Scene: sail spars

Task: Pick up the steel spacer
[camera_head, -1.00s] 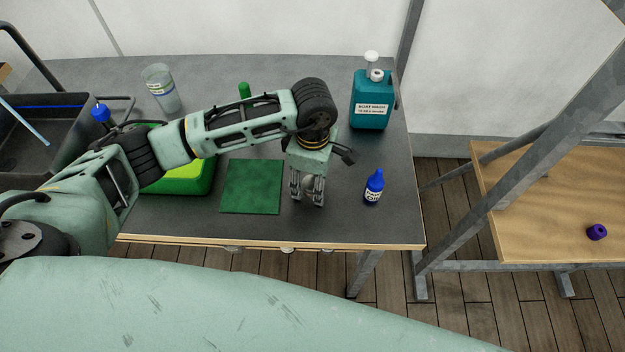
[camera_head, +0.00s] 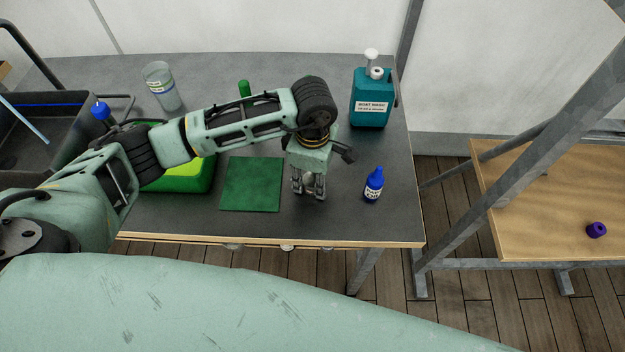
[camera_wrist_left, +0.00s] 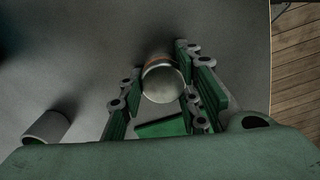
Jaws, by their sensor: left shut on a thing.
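The steel spacer (camera_wrist_left: 162,82) is a silvery round piece with a coppery band, seen between the fingers in the left wrist view. My left gripper (camera_head: 309,190) points down over the dark tabletop, between the green mat and the small blue bottle, and is shut on the spacer. In the head view the spacer (camera_head: 308,181) is a small pale patch, mostly hidden by the fingers. I cannot tell whether it touches the table. My right gripper is not in view.
The green mat (camera_head: 252,185) lies left of the gripper. The blue bottle (camera_head: 373,186) stands to its right, and the teal boat wash jug (camera_head: 371,100) behind. The table's wooden front edge (camera_head: 270,241) is close. A purple piece (camera_head: 596,230) sits on the wooden table at right.

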